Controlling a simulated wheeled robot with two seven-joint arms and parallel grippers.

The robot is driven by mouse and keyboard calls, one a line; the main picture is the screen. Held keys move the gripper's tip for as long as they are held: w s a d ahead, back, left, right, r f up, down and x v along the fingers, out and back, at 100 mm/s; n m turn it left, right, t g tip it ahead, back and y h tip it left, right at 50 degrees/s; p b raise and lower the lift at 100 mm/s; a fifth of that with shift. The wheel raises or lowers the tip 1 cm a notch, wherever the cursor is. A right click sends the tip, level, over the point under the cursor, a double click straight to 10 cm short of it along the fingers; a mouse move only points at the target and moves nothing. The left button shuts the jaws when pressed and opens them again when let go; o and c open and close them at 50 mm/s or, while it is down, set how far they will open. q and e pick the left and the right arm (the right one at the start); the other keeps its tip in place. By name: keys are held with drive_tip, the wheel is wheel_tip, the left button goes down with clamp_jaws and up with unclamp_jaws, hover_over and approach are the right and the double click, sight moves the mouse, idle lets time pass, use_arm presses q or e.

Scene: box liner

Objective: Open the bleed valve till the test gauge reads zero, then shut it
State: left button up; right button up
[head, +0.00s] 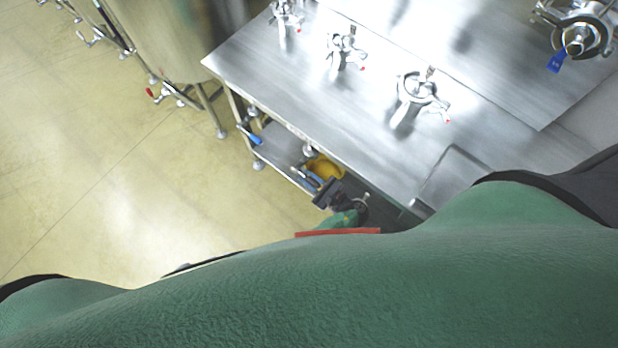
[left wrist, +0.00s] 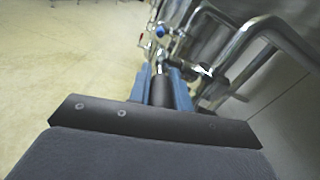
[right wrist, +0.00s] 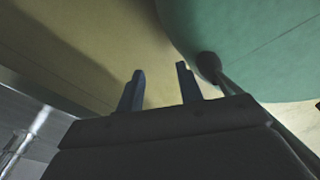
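My left gripper (head: 311,181) is low beside the front edge of the steel table. In the left wrist view its two blue fingers (left wrist: 163,88) stand on either side of a dark cylinder (left wrist: 162,92) with a bright metal end, and seem closed on it. I cannot tell what this piece is. My right gripper (right wrist: 160,85) is open, with nothing between its fingers, near my green body. I cannot pick out a bleed valve for certain. A blue handle (head: 250,133) sits by the table's lower shelf, and a blue part (left wrist: 160,31) shows ahead. No gauge reading is legible.
Several clamped metal fittings (head: 419,90) stand on the steel table (head: 300,100). A blue tag (head: 556,62) hangs from a fitting at top right. A yellow object (head: 325,168) is under the table edge. A steel tank (head: 170,40) stands at upper left. Floor (head: 110,190) at left is clear.

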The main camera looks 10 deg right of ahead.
use_arm(q)
clamp_jaws()
drive_tip(key=shift+r+p, duration=0.2)
drive_tip(key=shift+p, duration=0.2)
drive_tip(key=shift+r+g+h+p, duration=0.4)
drive_tip(key=shift+r+g+p, duration=0.15)
drive_tip(key=shift+p, duration=0.45)
drive_tip(key=r+g+h+p, duration=0.1)
drive_tip(key=p, duration=0.1)
drive_tip(key=shift+a+g+p, duration=0.1)
drive_tip(key=shift+g+p, duration=0.25)
drive_tip(key=shift+w+g+h, duration=0.1)
drive_tip(key=shift+g+h, duration=0.2)
drive_tip(key=shift+h, duration=0.1)
drive_tip(key=shift+w+g, duration=0.1)
drive_tip(key=shift+g, duration=0.2)
drive_tip(key=shift+a+r+g+h, duration=0.1)
drive_tip(key=shift+r+g+h, duration=0.05)
drive_tip(key=shift+g+h, duration=0.2)
use_arm(e)
drive_tip(key=s+d+r, duration=0.1)
drive_tip(key=s+r, duration=0.2)
drive_tip(key=s, duration=0.2)
drive_tip(key=shift+s+r, duration=0.2)
drive_tip(key=shift+r, duration=0.15)
